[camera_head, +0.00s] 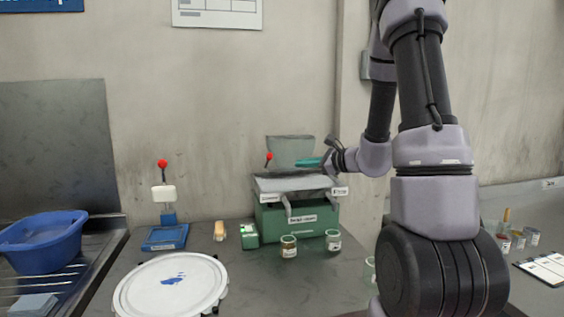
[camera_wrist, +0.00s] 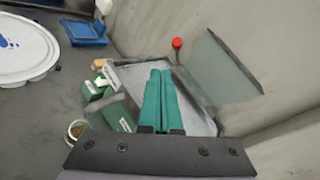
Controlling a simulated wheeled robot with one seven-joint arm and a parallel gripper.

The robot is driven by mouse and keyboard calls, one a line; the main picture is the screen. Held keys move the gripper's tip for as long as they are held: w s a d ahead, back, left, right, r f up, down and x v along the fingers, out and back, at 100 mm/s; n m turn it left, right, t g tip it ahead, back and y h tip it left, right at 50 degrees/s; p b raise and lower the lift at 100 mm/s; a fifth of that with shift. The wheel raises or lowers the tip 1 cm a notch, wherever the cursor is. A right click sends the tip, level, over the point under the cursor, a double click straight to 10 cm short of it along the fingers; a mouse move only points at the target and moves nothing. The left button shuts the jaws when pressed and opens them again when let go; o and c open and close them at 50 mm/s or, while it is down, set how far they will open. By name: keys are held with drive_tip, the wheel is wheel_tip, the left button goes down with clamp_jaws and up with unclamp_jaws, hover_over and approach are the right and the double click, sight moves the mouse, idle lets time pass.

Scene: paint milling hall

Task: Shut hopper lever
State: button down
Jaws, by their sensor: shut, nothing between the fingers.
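The green mill (camera_head: 290,218) stands on the bench, with a grey hopper-like top (camera_head: 278,184) and an upright translucent panel (camera_head: 290,150). A lever with a red knob (camera_head: 268,156) rises at the mill's back left; the knob also shows in the wrist view (camera_wrist: 177,43). My gripper (camera_head: 298,162) is above the mill, to the right of the knob, with its teal fingers pointing left. In the wrist view the fingers (camera_wrist: 160,72) are together and empty over the grey tray (camera_wrist: 197,110). The knob lies beyond the fingertips, apparently apart from them. The lever's lower part is partly hidden.
The translucent panel (camera_wrist: 222,72) stands close to the right of my fingers. Small cans (camera_head: 289,246) stand before the mill.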

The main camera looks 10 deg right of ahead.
drive_tip(key=w+d+f+m+t+h, duration=0.1)
drive_tip(key=w+d+f+m, duration=0.1)
drive_tip(key=d, duration=0.1)
approach(268, 162)
drive_tip(key=shift+w+d+f, duration=0.1)
drive_tip(key=shift+d+f, duration=0.05)
drive_tip(key=shift+f, duration=0.35)
drive_tip(key=shift+w+d+f, duration=0.1)
drive_tip(key=shift+d+f, duration=0.05)
drive_tip(key=shift+f, duration=0.35)
drive_tip(key=shift+w+a+r, duration=0.5)
drive_tip(key=shift+a+r, duration=0.25)
drive_tip(key=shift+a, duration=0.1)
drive_tip(key=shift+w+a+r, duration=0.1)
drive_tip(key=shift+w+a, duration=0.15)
drive_tip(key=shift+w+a+r, duration=0.15)
drive_tip(key=shift+a, duration=0.05)
drive_tip(key=shift+r, duration=0.1)
